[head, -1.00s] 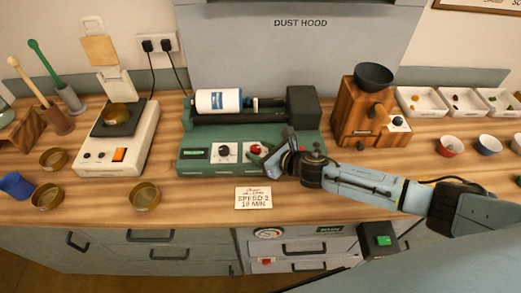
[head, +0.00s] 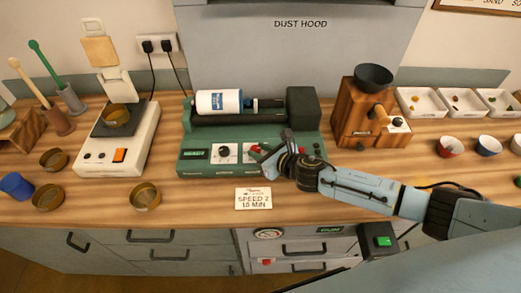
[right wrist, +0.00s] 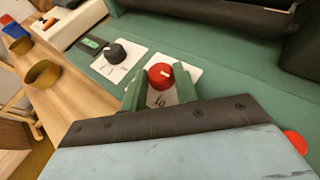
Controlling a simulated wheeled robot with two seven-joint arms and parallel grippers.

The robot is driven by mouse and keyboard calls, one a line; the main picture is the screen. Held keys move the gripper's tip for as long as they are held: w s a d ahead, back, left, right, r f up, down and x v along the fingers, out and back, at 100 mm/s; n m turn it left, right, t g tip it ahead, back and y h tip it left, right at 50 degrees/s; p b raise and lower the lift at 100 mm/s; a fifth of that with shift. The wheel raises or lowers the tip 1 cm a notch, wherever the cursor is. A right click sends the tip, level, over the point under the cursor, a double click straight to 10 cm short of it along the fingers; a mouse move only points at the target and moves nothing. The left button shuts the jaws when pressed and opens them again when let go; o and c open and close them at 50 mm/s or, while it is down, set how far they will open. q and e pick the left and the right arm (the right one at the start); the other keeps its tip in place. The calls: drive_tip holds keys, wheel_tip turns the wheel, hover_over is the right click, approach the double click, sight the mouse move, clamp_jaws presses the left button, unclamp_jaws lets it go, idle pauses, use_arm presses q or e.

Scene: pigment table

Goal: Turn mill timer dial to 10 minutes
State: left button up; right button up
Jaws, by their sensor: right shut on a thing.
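The green jar mill (head: 300,145) stands mid-counter with a white jar (head: 219,102) on its rollers. Its front carries a black dial (head: 223,150) and a red dial (head: 254,148), each on a white plate. In the right wrist view the red dial (right wrist: 160,74) sits between the green fingers of my right gripper (right wrist: 158,86), which is shut on it. A pale pointer mark shows on its top, and a "10" shows on the plate close to the fingers. The exact setting is too small to tell. The black dial (right wrist: 117,53) is beside it. My left gripper is out of view.
A card (head: 253,198) reading speed 2, 10 min lies in front of the mill. A wooden grinder (head: 352,118) stands close on the right, near my right arm. A white scale (head: 140,138) and brass bowls (head: 145,196) are to the left.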

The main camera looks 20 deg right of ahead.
drive_tip(key=m+h, duration=0.1)
drive_tip(key=m+t+h+p, duration=0.1)
drive_tip(key=m+h, duration=0.1)
drive_tip(key=shift+s+a, duration=0.15)
drive_tip(key=shift+a, duration=0.2)
drive_tip(key=m+h, duration=0.2)
drive_tip(key=h, duration=0.1)
drive_tip(key=shift+a+m+h+p, duration=0.25)
drive_tip(key=shift+m+h+p, duration=0.1)
drive_tip(key=shift+m+h, duration=0.05)
drive_tip(key=m+h, duration=0.2)
drive_tip(key=shift+a+m+h, duration=0.2)
drive_tip(key=shift+m+h, duration=0.1)
drive_tip(key=shift+a+m+g+h, duration=0.15)
drive_tip(key=shift+m+g+h, duration=0.65)
drive_tip(key=shift+m+h, duration=0.7)
drive_tip(key=shift+w+h, duration=0.2)
drive_tip(key=shift+h, duration=0.1)
drive_tip(key=o, duration=1)
drive_tip(key=shift+c, duration=0.2)
